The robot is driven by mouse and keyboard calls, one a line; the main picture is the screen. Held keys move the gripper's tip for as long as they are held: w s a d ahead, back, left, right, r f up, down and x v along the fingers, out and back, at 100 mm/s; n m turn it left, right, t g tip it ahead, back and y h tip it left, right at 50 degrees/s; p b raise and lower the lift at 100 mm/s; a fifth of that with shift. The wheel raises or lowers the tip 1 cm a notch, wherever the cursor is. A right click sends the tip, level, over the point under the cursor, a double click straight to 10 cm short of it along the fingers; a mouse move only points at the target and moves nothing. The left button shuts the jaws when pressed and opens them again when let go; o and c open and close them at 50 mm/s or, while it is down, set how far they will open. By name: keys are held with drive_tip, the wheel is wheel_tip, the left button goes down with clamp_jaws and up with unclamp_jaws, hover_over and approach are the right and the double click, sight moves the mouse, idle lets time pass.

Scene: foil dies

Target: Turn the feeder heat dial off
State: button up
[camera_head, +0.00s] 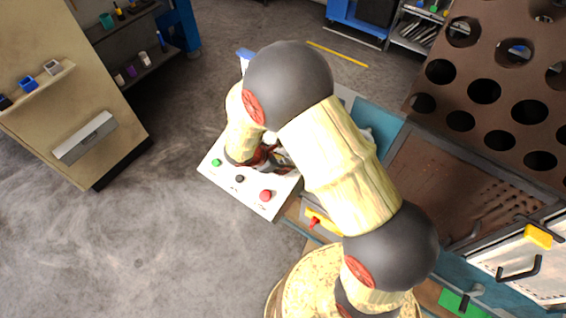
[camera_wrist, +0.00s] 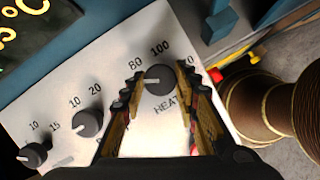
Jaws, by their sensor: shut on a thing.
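The heat dial (camera_wrist: 159,80) is a dark round knob with a pale pointer line, on a white panel (camera_wrist: 62,103) in the wrist view. The word HEAT and the numbers 80 and 100 are printed around it. The pointer lies toward the left, on the side of the 80. My gripper (camera_wrist: 163,84) is around the dial, with one finger on each side, and is shut on it. In the head view my arm hides the dial and most of my gripper; the white panel (camera_head: 208,170) shows beneath.
Two more dark dials, a middle one (camera_wrist: 88,123) and a left one (camera_wrist: 33,155), sit beside the heat dial. A green button (camera_head: 216,162), a black button (camera_head: 240,179) and a red button (camera_head: 265,196) are on the panel's front. Open floor lies left.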

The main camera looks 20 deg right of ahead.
drive_tip(key=n, duration=0.3)
drive_tip(key=n+t, duration=0.1)
drive_tip(key=n, duration=0.1)
drive_tip(key=shift+s+n+t+y+b, duration=0.1)
drive_tip(key=shift+n+t+y+b, duration=0.2)
drive_tip(key=shift+n+y+b, duration=0.1)
idle(0.3)
drive_tip(key=o, duration=1.2)
drive_tip(key=shift+c, duration=0.2)
drive_tip(key=v, duration=1.2)
